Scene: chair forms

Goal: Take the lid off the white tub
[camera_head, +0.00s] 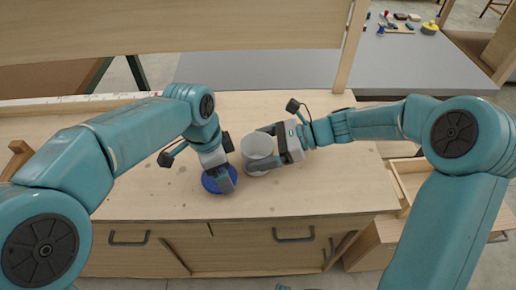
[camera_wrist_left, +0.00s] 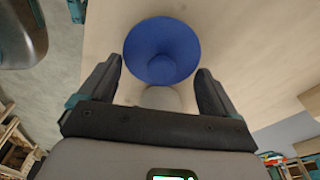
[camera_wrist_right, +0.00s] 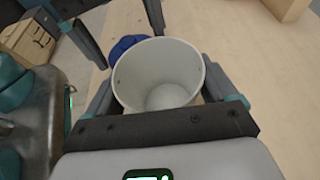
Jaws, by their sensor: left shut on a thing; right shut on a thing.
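The white tub (camera_head: 257,146) stands upright and open-topped on the wooden workbench. In the right wrist view the tub (camera_wrist_right: 160,75) shows its empty inside. My right gripper (camera_head: 262,147) is shut on the tub, one finger on each side. The round blue lid (camera_head: 211,184) is off the tub, to its left and nearer the bench's front. My left gripper (camera_head: 226,178) is shut on the lid, and its fingers hide part of it. The lid (camera_wrist_left: 160,38) also shows in the left wrist view. I cannot tell whether it touches the bench.
The workbench top (camera_head: 320,190) is clear right of the tub and left of the lid. A grey table (camera_head: 420,65) behind holds several small items and a yellow object (camera_head: 429,28). An open drawer (camera_head: 408,180) is at the right. Cabinet handles line the bench front.

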